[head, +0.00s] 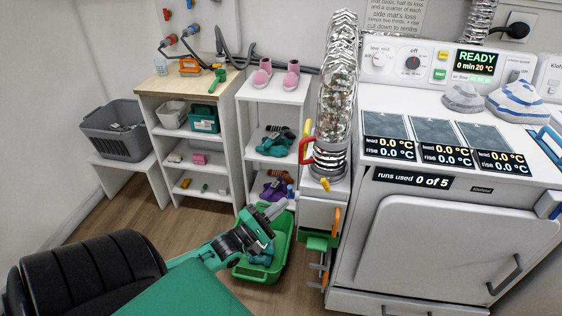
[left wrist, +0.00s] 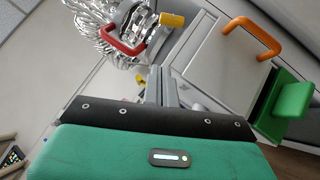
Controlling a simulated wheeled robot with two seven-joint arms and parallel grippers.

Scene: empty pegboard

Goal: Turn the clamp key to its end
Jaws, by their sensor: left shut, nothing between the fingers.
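A silver duct (head: 337,95) ends in a metal clamp band (head: 331,158) on a white housing. A yellow key-like piece (head: 325,184) sits at the foot of the band; it shows in the left wrist view as a yellow stub (left wrist: 172,20). A red loop handle (head: 305,151) is on the duct's left side and also shows in the left wrist view (left wrist: 124,42). My left gripper (head: 277,209) is shut and empty, below and left of the yellow piece and apart from it. In the left wrist view its grey fingers (left wrist: 162,84) point toward the housing. My right gripper is out of view.
A green bin (head: 244,270) stands on the floor beneath my left gripper. An orange handle (head: 337,221) and a green part (head: 318,241) stick out below the housing. The white machine (head: 440,240) is at the right, and white shelves (head: 270,104) stand behind.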

